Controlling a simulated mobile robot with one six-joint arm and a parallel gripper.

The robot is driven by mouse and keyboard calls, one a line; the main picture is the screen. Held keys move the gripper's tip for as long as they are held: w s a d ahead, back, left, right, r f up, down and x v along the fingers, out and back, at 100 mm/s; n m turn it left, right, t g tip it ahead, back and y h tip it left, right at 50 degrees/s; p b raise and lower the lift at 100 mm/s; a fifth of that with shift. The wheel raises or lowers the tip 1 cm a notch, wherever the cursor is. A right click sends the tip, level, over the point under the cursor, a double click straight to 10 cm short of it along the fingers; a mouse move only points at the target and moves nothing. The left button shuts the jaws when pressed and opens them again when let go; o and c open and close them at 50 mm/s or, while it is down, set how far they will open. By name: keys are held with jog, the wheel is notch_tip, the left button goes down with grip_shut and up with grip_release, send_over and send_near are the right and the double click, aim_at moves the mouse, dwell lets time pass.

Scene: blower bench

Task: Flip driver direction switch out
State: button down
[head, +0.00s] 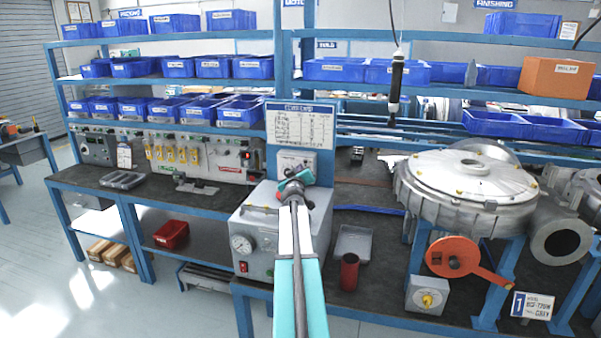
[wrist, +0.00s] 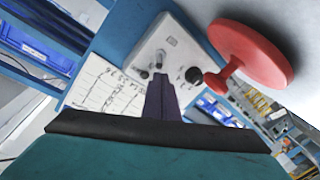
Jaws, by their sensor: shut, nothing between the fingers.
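A small light grey control box (head: 297,160) is mounted on the blue post below a printed chart (head: 300,125). In the wrist view the box (wrist: 172,40) is tilted and carries a small toggle (wrist: 159,57), a small knob (wrist: 145,74) and a black knob (wrist: 193,74). I cannot read which one is the driver direction switch. My gripper (head: 292,184) is in front of the box's lower part. In the wrist view my gripper (wrist: 161,82) is shut and empty, its tips just below the toggle. I cannot tell whether they touch. A dark driver (head: 395,85) hangs at upper centre.
A red disc (wrist: 252,52) on a stem is close at the right in the wrist view. A grey gauge box (head: 258,235) stands just left of my arm. A large metal blower (head: 470,180) fills the bench's right side. A red cup (head: 349,272) stands right of my arm.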

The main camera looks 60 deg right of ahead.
jog(key=w+r, duration=0.1)
jog(key=r, duration=0.1)
jog(key=shift+w+r+p, duration=0.3)
jog(key=shift+w+p, duration=0.1)
jog(key=shift+s+a+f, duration=0.1)
jog(key=shift+a+f, duration=0.05)
jog(key=shift+a, duration=0.05)
jog(key=b+v, duration=0.3)
jog(key=v, duration=0.6)
jog(key=shift+s+a+f, duration=0.2)
jog(key=shift+a+f, duration=0.05)
jog(key=shift+f, duration=0.25)
jog(key=shift+d+r+b, duration=0.1)
jog(key=shift+d+b, duration=0.15)
jog(key=shift+b, duration=0.75)
jog(key=b, duration=0.1)
jog(key=r+b, duration=0.1)
jog(key=b, duration=0.1)
jog(key=shift+w+d+r, duration=0.1)
jog(key=shift+d+r, duration=0.05)
jog(key=shift+r, duration=0.15)
